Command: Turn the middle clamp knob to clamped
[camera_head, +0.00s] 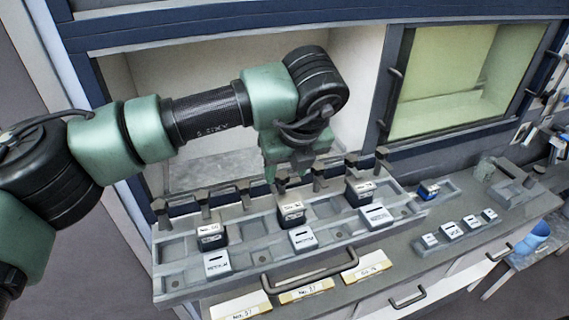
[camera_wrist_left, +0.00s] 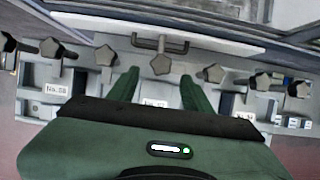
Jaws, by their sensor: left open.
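A row of several dark clamp knobs runs along the back edge of a grey fixture (camera_head: 172,276). The middle knob (camera_wrist_left: 161,64) is star-shaped and shows between my left gripper's fingers in the left wrist view. My left gripper (camera_head: 288,180) reaches down over the middle of the row in the head view, hiding much of that knob. In the left wrist view its green fingers (camera_wrist_left: 160,82) are open and apart, with the knob a little beyond the tips. Whether they touch it, I cannot tell. My right gripper is not in view.
Black blocks (camera_head: 291,214) and white blocks (camera_head: 303,239) sit in the fixture. A pale open chamber (camera_head: 215,150) lies behind, with a yellowish window (camera_head: 440,85) at right. A bar handle (camera_head: 300,268) and label cards (camera_head: 305,290) line the front.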

